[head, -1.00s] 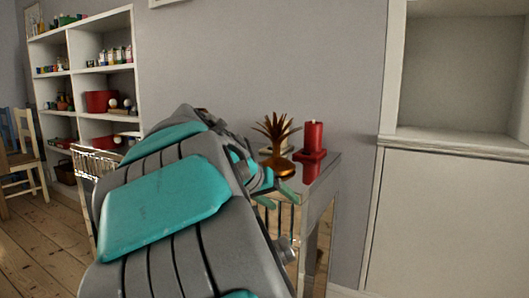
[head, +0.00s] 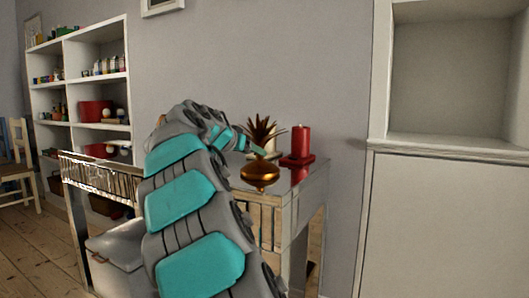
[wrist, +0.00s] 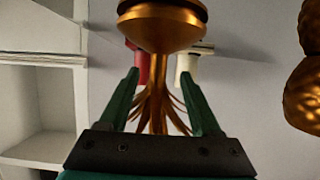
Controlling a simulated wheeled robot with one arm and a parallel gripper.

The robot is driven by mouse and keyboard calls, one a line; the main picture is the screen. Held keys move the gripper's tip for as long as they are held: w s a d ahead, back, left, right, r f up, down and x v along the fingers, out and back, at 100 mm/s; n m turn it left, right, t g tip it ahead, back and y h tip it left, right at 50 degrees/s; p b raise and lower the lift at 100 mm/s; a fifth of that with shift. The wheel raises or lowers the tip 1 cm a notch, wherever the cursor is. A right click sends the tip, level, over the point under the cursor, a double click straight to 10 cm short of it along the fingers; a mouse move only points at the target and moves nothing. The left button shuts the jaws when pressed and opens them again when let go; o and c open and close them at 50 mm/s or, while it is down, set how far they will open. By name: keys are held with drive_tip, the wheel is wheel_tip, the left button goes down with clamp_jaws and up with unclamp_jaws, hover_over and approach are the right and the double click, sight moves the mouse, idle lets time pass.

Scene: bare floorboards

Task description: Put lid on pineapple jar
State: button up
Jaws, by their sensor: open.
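The gold lid (head: 260,175) with spiky leaves on top stands on the mirrored side table (head: 307,182), beside its front edge. In the wrist view the picture is upside down, and the lid (wrist: 160,28) hangs from the top with its leaves pointing down. My gripper (head: 258,150) is open around the leaves; in the wrist view its green fingers (wrist: 160,75) stand on either side, with a gap to the narrow stem. A bumpy gold body, seemingly the pineapple jar (wrist: 303,95), shows at the wrist view's right edge. In the head view the jar is not visible, perhaps behind my arm.
A red candle (head: 301,141) on a red base and a pale candle (head: 281,145) stand behind the lid. A white cabinet (head: 440,200) is at right. White shelves (head: 98,85) and a chair (head: 20,165) are at left.

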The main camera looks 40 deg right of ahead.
sight(258, 156)
drive_tip(key=x, duration=0.5)
drive_tip(key=shift+d+f, duration=0.25)
drive_tip(key=shift+f, duration=0.3)
drive_tip(key=shift+c, duration=0.2)
clamp_jaws()
